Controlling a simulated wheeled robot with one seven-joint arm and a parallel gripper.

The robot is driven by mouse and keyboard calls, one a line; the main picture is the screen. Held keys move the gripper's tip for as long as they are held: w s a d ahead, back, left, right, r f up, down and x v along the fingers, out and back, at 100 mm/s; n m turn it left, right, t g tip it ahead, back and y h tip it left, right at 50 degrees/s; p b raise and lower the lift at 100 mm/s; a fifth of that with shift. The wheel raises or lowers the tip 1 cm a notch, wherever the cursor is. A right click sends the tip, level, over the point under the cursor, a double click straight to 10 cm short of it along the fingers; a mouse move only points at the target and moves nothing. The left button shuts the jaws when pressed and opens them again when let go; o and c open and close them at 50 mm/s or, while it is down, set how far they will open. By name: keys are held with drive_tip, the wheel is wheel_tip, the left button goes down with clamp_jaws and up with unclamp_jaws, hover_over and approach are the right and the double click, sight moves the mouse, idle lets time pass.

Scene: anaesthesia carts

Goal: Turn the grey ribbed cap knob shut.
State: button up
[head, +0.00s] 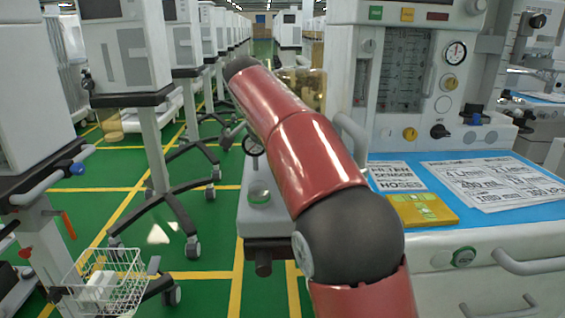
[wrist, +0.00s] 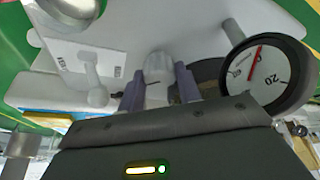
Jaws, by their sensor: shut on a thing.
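In the wrist view, my gripper (wrist: 158,90) has its two purple-grey fingers on either side of a pale grey cap knob (wrist: 158,66). The fingers are shut on the knob, which stands out from a pale panel. Its rounded top shows between the fingertips; its lower part is hidden by the gripper body, and I cannot make out its ribs or how far it is turned. In the head view, my red arm reaches away over the left side of the cart, and the gripper and knob are hidden.
A round gauge (wrist: 268,75) with a red needle sits close right of my gripper. A pale lever-like fitting (wrist: 93,80) stands left on a labelled plate. In the head view, a blue worktop (head: 400,168) holds papers and a yellow packet (head: 422,209). A wire basket (head: 108,283) hangs at lower left.

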idle(0.4)
drive_tip(key=o, duration=1)
drive_tip(key=v, duration=0.7)
drive_tip(key=shift+a+r, duration=0.15)
drive_tip(key=shift+r, duration=0.15)
